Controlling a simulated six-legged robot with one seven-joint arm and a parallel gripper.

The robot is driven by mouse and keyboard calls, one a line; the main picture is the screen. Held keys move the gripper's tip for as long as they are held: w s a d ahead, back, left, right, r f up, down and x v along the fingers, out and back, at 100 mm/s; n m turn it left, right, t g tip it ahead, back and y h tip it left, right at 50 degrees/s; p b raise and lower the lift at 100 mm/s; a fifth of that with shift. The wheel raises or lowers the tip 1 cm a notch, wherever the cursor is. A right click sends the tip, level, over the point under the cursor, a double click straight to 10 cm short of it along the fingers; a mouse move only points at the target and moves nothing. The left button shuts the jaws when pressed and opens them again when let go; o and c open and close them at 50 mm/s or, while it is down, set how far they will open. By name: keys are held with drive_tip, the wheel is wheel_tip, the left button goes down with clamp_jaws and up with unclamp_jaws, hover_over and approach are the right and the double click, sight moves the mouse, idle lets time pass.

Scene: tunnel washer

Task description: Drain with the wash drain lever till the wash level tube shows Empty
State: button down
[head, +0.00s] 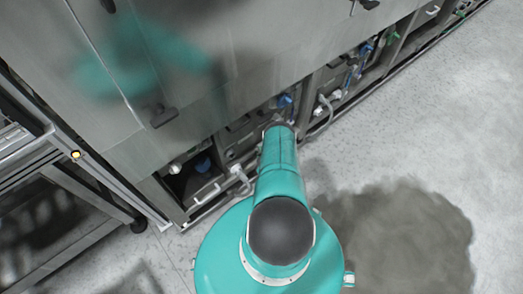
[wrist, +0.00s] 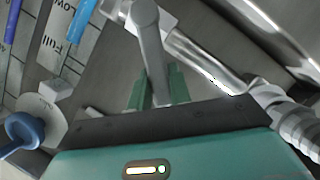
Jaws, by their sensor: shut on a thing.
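My gripper (wrist: 158,84) is in the wrist view, its green fingers on either side of a grey lever (wrist: 149,45). It is shut on the lever's arm, which rises from between the fingers to a rounded hub at the top. The rest of the scale is out of view, so I cannot tell the level. In the head view my arm hides the gripper and the lever.
A blue knob (wrist: 24,130) is left of the gripper, and a silver pipe (wrist: 205,62) and ribbed hose (wrist: 300,125) are on the right. In the head view, open bays (head: 203,178) line the washer's base (head: 185,75). A dark wet patch (head: 400,240) covers the floor at right.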

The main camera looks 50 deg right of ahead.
drive_tip(key=shift+a+f+n+h, duration=0.25)
drive_tip(key=shift+n+h, duration=0.15)
drive_tip(key=shift+n, duration=0.1)
drive_tip(key=shift+w, duration=0.1)
drive_tip(key=c, duration=1.3)
unclamp_jaws()
drive_tip(key=v, duration=1.3)
drive_tip(key=shift+s+a, duration=0.15)
drive_tip(key=shift+s, duration=0.25)
